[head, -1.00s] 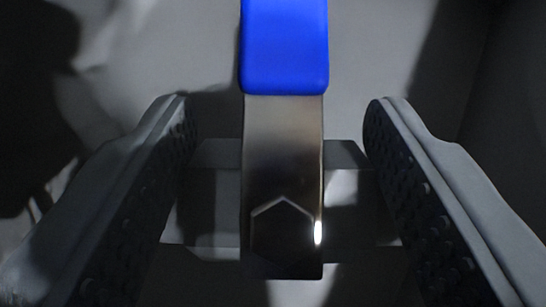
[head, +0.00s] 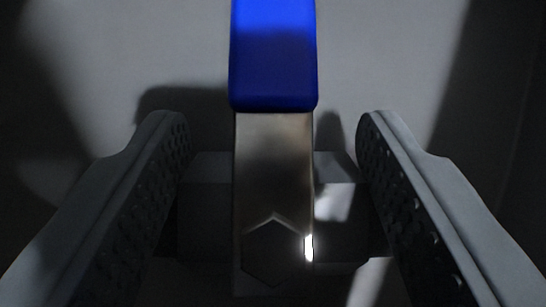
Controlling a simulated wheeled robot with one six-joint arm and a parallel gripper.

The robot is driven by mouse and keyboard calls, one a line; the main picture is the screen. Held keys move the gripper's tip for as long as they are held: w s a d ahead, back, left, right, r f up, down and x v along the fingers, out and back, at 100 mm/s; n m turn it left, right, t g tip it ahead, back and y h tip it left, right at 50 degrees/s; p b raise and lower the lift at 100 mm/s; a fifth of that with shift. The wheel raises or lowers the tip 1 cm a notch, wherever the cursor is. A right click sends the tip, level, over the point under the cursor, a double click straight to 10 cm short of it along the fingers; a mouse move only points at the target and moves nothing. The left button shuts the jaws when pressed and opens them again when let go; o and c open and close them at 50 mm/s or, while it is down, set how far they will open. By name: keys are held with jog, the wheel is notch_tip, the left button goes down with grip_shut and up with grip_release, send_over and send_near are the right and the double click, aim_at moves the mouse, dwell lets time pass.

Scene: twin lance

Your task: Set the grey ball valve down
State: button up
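The grey ball valve (head: 203,215) is in the lower middle of the head view, between the two fingers of my gripper (head: 273,150). Its grey body spans the gap and seems to meet the finger pads on both sides. A flat metal lever (head: 273,165) lies over the body, with a hex-shaped part at its lower end. A blue grip (head: 273,60) covers the lever's upper end and runs out of the top of the view. My gripper looks shut on the body. The underside of the valve is hidden, so I cannot tell whether it touches a surface.
A plain grey surface (head: 390,60) lies behind the valve. Shadows of the valve and fingers fall on it, close to the blue grip. The left and right edges are dark and hard to read. No other object shows clearly.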

jog(key=o, duration=0.4)
jog(key=shift+r, duration=0.1)
jog(key=v, duration=0.7)
jog(key=shift+s+r, duration=0.2)
jog(key=shift+r, duration=0.05)
